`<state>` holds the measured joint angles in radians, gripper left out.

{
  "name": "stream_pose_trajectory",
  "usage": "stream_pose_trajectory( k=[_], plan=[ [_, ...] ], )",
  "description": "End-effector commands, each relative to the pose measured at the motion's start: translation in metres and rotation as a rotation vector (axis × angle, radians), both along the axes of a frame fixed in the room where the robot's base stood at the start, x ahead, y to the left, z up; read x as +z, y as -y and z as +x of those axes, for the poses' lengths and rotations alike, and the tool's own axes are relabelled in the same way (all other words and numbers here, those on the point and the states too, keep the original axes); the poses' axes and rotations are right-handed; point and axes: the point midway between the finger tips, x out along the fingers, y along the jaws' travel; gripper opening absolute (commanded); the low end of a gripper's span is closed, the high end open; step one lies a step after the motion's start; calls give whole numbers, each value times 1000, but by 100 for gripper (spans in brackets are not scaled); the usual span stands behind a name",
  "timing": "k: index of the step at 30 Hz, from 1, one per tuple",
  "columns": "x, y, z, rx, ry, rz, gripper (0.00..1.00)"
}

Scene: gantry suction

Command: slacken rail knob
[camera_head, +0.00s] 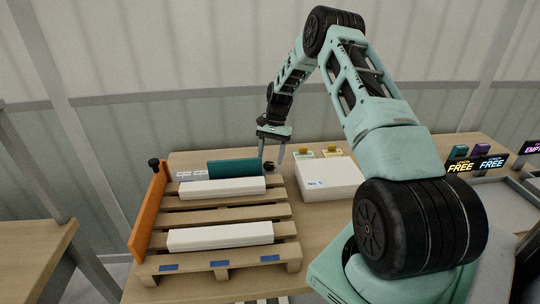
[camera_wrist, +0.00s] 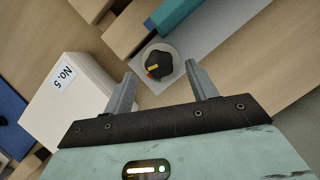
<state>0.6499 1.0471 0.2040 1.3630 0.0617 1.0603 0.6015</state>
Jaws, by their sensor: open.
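A black knob (camera_wrist: 160,63) with a yellow mark and a red mark sits on a grey plate (camera_wrist: 182,75) in the wrist view. It also shows as a small dark shape (camera_head: 269,167) at the pallet's back right corner in the head view. My gripper (camera_wrist: 160,72) is open, its two fingertips on either side of the knob's near edge in the picture, with nothing held. In the head view my gripper (camera_head: 271,153) points down over that corner. Whether the fingers touch the knob cannot be told. Another black knob (camera_head: 154,163) tops the orange board (camera_head: 150,212) at the pallet's left.
A wooden pallet (camera_head: 190,218) carries white boxes (camera_head: 220,237) and a teal block (camera_head: 235,168). A white box marked No. 5 (camera_head: 330,180) stands right of my gripper; it also shows in the wrist view (camera_wrist: 75,105). Lit signs (camera_head: 460,167) stand far right.

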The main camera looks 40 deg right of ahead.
Motion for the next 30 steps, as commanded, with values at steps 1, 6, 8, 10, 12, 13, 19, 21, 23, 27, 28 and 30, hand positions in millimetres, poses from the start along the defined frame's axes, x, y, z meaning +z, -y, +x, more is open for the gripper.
stream_pose_trajectory(
  k=[1,6,8,10,12,13,19,21,23,27,28,30],
  plan=[
    [-4,-2,-1,0,-2,1,57],
    [-13,-6,-2,0,0,1,57],
    [-14,-6,-2,0,0,1,57],
    [-15,-6,-2,1,0,1,57],
    [-15,-6,-2,1,0,1,57],
    [-15,-6,-2,1,0,1,57],
    [-14,-6,-2,0,0,0,16],
    [-14,-6,-2,0,0,0,13],
    [-14,-6,-2,1,0,0,13],
    [-15,-6,-2,15,1,0,13],
    [-15,-6,-2,21,1,0,13],
    [-15,-6,-2,43,1,-1,13]
  ],
)
